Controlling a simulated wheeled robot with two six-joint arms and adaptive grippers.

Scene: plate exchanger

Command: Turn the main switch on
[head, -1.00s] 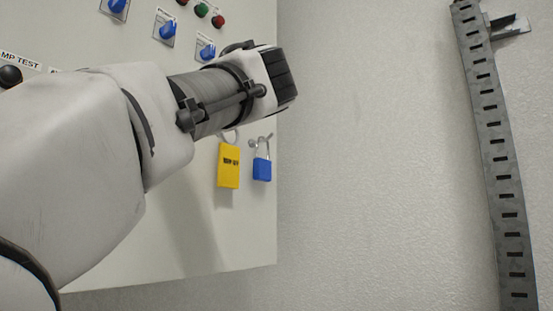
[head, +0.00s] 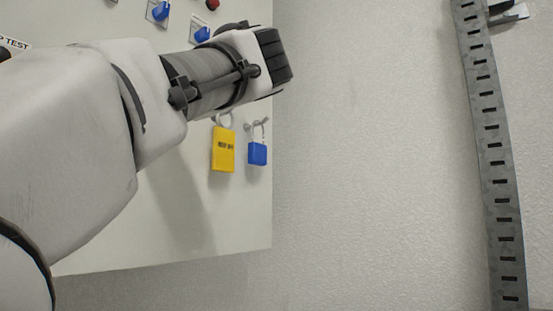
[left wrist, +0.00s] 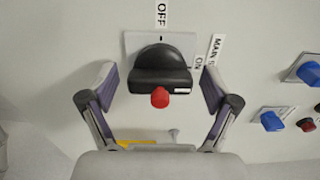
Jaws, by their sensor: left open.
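The main switch (left wrist: 160,78) shows in the left wrist view as a black handle with a red tip on a grey plate. An OFF label (left wrist: 161,14) stands above it, an ON label (left wrist: 198,65) at its right, and part of a MAIN label beyond. My left gripper (left wrist: 158,84) is open, with one finger at each side of the handle and gaps between; I cannot tell any contact. In the head view my left wrist and forearm hide the switch and the fingers. My right gripper is not in view.
A yellow padlock (head: 223,150) and a blue padlock (head: 257,153) hang on the panel below my wrist. Blue knobs (head: 158,11) and a red button (head: 212,4) are above. A slotted metal rail (head: 490,140) stands on the right; the wall between is clear.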

